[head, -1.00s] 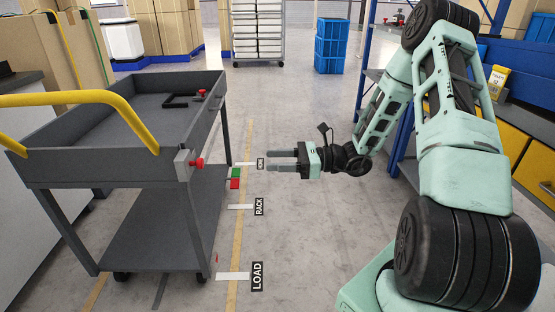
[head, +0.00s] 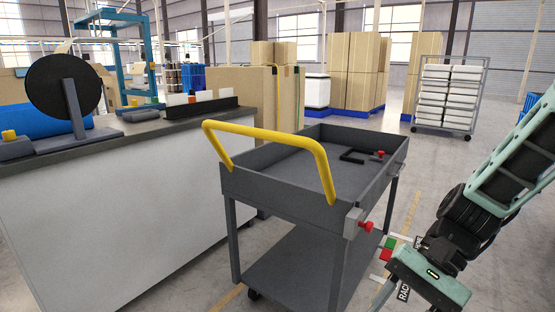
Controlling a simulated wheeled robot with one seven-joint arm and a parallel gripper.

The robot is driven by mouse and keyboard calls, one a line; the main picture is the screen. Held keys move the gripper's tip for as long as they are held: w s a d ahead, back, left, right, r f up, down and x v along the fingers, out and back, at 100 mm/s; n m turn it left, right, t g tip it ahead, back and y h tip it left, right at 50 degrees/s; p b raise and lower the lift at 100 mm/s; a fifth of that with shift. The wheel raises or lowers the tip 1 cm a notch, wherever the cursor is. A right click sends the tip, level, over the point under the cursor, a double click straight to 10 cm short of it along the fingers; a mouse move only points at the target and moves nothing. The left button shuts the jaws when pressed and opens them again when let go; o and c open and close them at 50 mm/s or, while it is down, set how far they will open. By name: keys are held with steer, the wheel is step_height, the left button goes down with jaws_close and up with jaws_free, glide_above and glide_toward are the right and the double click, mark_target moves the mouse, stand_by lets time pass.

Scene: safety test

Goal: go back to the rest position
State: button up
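My gripper (head: 412,298) is at the lower right of the head view, tilted downward to the left, with its mint-green body uppermost. My mint-green and black arm comes in from the right edge. The gripper is in front and to the right of a grey two-shelf cart (head: 276,180), with no contact visible.
The cart has a yellow handle (head: 266,128) and a red knob (head: 366,226) at its near right corner. A white workbench (head: 130,210) with a black reel (head: 64,86) stands left. A rack of white bins (head: 450,95) and cardboard boxes stand behind. Floor between cart and rack is clear.

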steer(key=s+a+r+n+t+h, duration=0.25)
steer(key=s+n+h, duration=0.2)
steer(key=n, duration=0.25)
steer(key=s+a+r+n+t+h, duration=0.1)
steer(key=s+n+t+h, duration=0.2)
steer(key=s+n, duration=0.35)
step_height(320, 180, up, 28)
steer(key=w+p, duration=0.1)
steer(key=p, duration=2.7)
steer(key=shift+w+f+n+g, duration=0.2)
steer(key=shift+w+n+g, duration=0.15)
steer(key=shift+w, duration=0.05)
steer(key=shift+d, duration=0.1)
